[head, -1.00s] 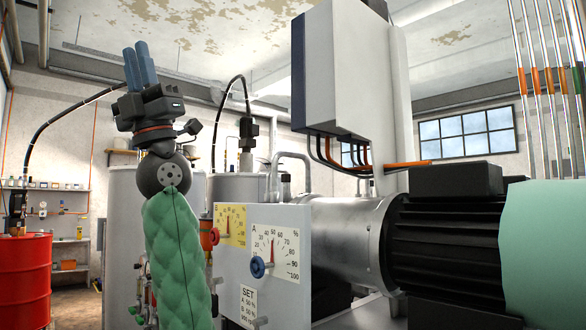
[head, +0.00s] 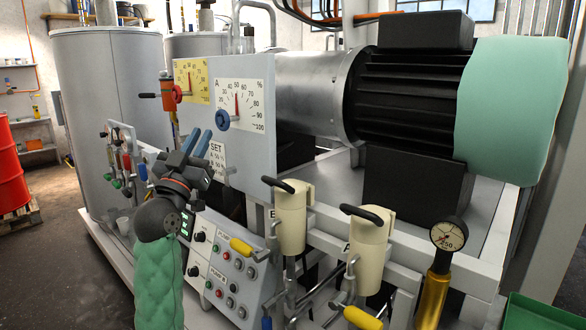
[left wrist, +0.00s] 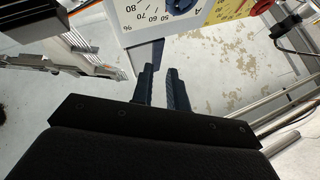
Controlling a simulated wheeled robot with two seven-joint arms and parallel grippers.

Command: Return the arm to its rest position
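My left arm comes up from the bottom left of the head view in its green sleeve. Its gripper (head: 200,143) points up, with two blue fingers a narrow gap apart and nothing between them. In the head view it appears in front of the machine, left of the white SET label and below the dials. In the left wrist view the two dark fingers (left wrist: 160,88) stand apart and empty, with the white A dial (left wrist: 165,12) beyond their tips. My right gripper is in neither view.
The machine has a panel with a yellow dial (head: 191,80) and a white dial (head: 240,104), a control box (head: 225,270), cream cylinders (head: 291,218) and a big motor (head: 410,90). A grey tank (head: 110,120) and a red drum (head: 10,170) stand left. Floor is open at far left.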

